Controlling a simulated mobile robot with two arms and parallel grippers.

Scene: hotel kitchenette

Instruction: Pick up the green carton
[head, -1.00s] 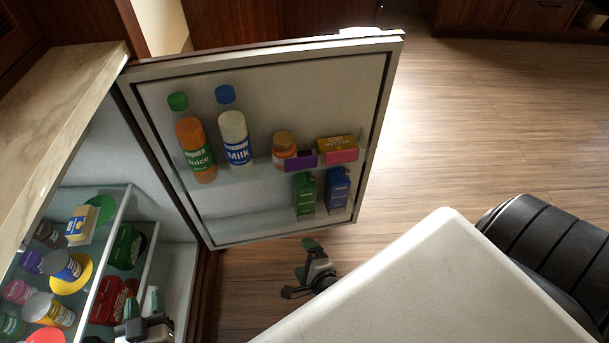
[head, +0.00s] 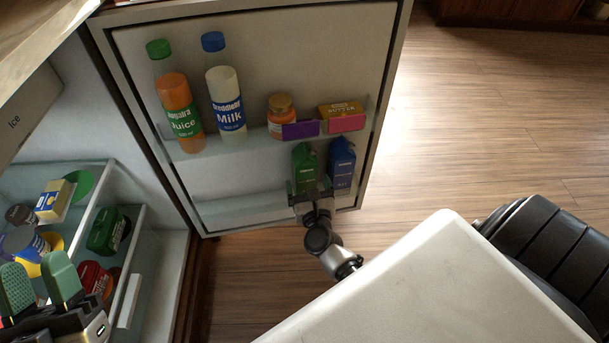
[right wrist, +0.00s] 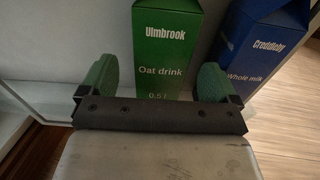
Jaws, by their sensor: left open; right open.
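The green carton (head: 303,160) stands upright on the lower shelf of the open fridge door. In the right wrist view the carton (right wrist: 172,40) reads "Ulmbrook Oat drink". My right gripper (head: 309,187) is open in front of it. In the right wrist view the right gripper's green fingertips (right wrist: 155,82) are apart, one near each side of the carton; whether they touch it I cannot tell. My left gripper (head: 42,281) is open and empty at the lower left, by the fridge shelves. The carton's lower part is partly hidden behind the right gripper.
A blue milk carton (head: 342,165) stands close on the right of the green one and also shows in the right wrist view (right wrist: 262,45). Above are a juice bottle (head: 181,110), a milk bottle (head: 226,100), a jar (head: 281,115) and a butter box (head: 342,110).

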